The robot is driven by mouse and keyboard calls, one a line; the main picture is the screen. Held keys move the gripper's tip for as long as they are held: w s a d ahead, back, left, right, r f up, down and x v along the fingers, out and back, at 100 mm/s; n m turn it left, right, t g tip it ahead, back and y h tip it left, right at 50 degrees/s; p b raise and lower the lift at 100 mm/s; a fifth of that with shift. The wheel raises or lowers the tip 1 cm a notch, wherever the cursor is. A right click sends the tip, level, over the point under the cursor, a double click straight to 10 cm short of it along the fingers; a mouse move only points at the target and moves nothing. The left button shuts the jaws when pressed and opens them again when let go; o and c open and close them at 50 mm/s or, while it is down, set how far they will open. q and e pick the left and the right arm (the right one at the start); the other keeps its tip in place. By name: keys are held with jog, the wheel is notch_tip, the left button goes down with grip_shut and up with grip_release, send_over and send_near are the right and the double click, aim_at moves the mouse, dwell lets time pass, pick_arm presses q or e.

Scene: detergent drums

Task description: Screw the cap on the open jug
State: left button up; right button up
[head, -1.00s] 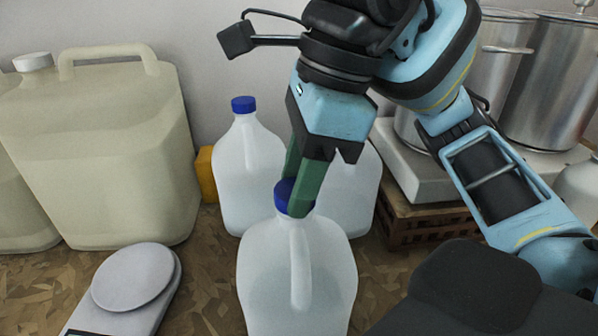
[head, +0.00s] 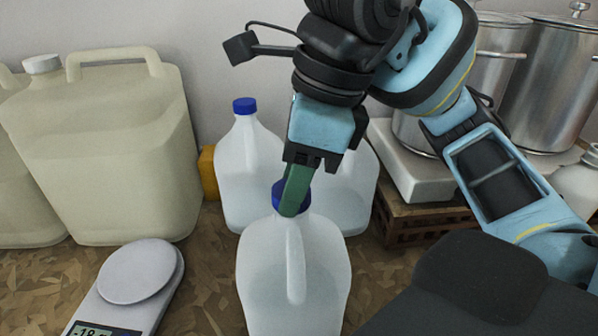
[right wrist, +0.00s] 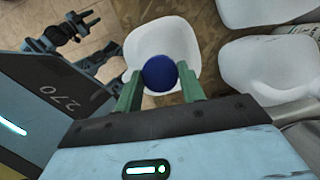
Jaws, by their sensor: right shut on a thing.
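The jug (head: 292,275) is translucent white with a side handle and stands upright at the front centre. It also shows in the right wrist view (right wrist: 150,42). A blue cap (head: 304,192) sits at its mouth; how far it is threaded on cannot be told. My right gripper (head: 292,200) comes down from above and is shut on the cap, with its green fingers on either side. In the right wrist view the round blue cap (right wrist: 159,73) lies between both fingertips. My left gripper is not in the head view.
Behind stand another jug with a blue cap (head: 247,165) and a further jug (head: 352,190), partly hidden. Large beige canisters (head: 110,150) stand left, a scale (head: 135,272) front left. Steel pots (head: 550,85) and a white slab (head: 420,178) on a crate stand right.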

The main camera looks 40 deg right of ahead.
jog(key=shift+m+p, duration=0.4)
jog(key=shift+m, duration=0.3)
jog(key=shift+f+m+h+p, duration=0.1)
jog(key=shift+m+h+p, duration=0.35)
jog(key=shift+m, duration=0.35)
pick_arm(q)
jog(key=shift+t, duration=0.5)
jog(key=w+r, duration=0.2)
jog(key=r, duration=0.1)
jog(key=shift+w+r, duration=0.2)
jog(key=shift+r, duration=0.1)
pick_arm(e)
jog(key=shift+m+t, duration=0.3)
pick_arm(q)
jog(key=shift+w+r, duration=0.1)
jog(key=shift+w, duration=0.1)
pick_arm(e)
jog(key=shift+s+a+m, duration=0.1)
jog(key=shift+m, duration=0.3)
jog(key=m+h, duration=0.1)
jog(key=m, duration=0.2)
jog(key=shift+m, duration=0.4)
jog(key=shift+a+m, duration=0.1)
jog(key=shift+m, duration=0.4)
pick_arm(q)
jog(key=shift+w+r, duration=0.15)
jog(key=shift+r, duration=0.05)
